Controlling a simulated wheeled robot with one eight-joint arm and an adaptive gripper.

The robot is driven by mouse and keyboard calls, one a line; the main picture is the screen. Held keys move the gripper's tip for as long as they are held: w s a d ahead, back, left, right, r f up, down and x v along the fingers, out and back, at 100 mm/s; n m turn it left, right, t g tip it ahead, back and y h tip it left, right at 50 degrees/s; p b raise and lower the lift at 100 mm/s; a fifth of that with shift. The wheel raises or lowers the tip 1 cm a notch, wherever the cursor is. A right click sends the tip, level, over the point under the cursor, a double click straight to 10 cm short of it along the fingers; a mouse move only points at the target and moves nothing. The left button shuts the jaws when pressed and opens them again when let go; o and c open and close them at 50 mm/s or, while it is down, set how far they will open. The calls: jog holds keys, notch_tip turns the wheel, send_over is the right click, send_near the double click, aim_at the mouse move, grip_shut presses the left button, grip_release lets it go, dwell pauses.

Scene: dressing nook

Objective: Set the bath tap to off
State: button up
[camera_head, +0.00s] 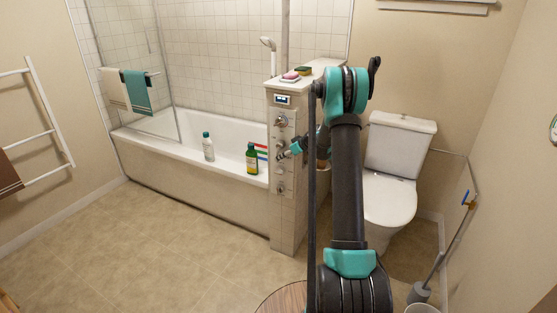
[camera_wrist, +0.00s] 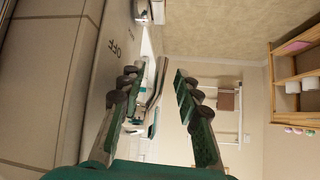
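The bath tap controls are on the tiled pillar at the bath's end, with a round metal fitting (camera_head: 281,121) high on its face and others lower down. My gripper (camera_head: 290,151) is close to the pillar's face, partly hidden by my arm. In the wrist view my gripper (camera_wrist: 158,74) has its two fingers apart. A pale metal lever-like part (camera_wrist: 152,92) shows between the fingers, nearer the left one; I cannot tell whether they touch.
Soap and a sponge (camera_head: 303,71) lie on the pillar top. A toilet (camera_head: 392,200) stands right of my arm. The floor at left is clear.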

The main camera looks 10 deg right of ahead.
jog(key=v, duration=0.8)
jog(key=shift+s+d+r, duration=0.2)
jog(key=shift+d, duration=0.05)
jog(key=s+a+r+m+g+h, duration=0.1)
jog(key=s+a+m+h, duration=0.2)
jog(key=s, duration=1.4)
jog(key=s+a+r+m+g+h, duration=0.1)
jog(key=s+a+m+h, duration=0.2)
jog(key=s, duration=1.5)
jog(key=s+f+m+h, duration=0.1)
jog(key=s+f, duration=0.3)
jog(key=s, duration=0.8)
jog(key=shift+s+d+m+g, duration=0.2)
jog(key=shift+d+m+g, duration=0.15)
jog(key=shift+m, duration=0.25)
